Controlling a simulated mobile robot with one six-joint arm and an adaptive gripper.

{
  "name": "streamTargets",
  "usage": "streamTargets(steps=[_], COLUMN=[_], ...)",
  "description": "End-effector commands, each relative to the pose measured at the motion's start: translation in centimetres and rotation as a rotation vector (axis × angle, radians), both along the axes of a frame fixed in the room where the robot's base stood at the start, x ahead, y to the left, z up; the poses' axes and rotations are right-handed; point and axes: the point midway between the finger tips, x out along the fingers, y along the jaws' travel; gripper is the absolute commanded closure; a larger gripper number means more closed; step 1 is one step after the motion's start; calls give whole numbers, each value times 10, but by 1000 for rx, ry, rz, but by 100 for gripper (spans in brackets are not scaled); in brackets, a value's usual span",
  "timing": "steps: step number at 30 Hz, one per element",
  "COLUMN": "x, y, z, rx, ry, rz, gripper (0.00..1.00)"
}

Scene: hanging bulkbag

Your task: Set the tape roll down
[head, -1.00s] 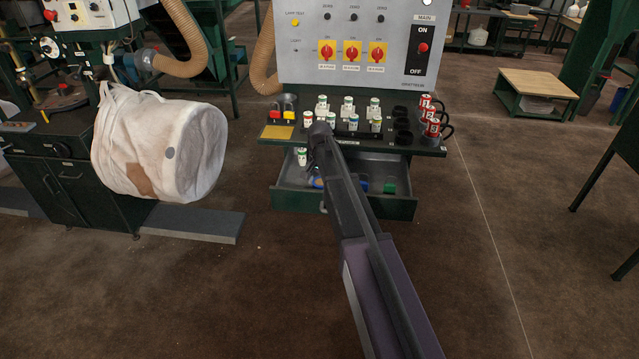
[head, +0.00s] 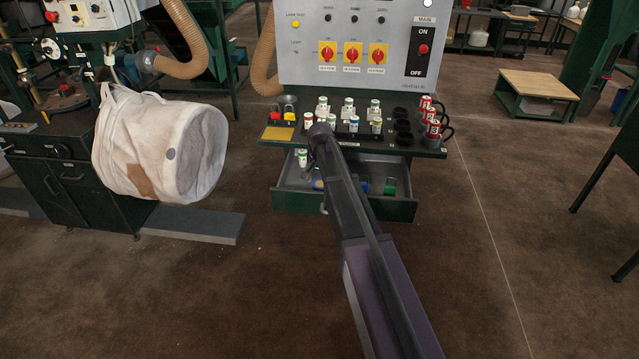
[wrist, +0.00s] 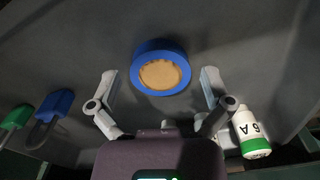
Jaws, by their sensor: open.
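The tape roll, a blue ring with a tan centre, shows in the wrist view (wrist: 160,67) and appears to lie flat on the grey drawer floor. A blue bit of it shows beside my arm in the head view (head: 317,183). My gripper (wrist: 159,76) is open, with one finger on each side of the roll and a visible gap to both. In the head view my arm covers the gripper and most of the roll. The open drawer (head: 288,201) sits under the control panel's shelf.
A white and green fuse (wrist: 251,132) stands close to my right finger in the wrist view. A blue padlock (wrist: 55,105) and a green padlock (wrist: 14,122) lie to the left. The shelf above the drawer (head: 275,133) holds several fuses, padlocks and red tagged items (head: 432,128).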

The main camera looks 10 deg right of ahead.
Motion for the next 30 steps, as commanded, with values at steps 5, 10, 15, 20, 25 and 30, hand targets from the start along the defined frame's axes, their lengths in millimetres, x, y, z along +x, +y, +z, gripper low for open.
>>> streamTargets(steps=[5, 10, 15, 20, 25, 30], x=[0, 0, 0, 0, 0, 0], y=[0, 0, -1, -1, -1, -1], z=[15, 29, 44, 57, 71, 86], rx=[0, 0, 0, 0, 0, 0], ry=[0, 0, 0, 0, 0, 0], rz=[0, -1, -1, -1, -1, -1], gripper=[0, 0, 0, 0, 0, 0])
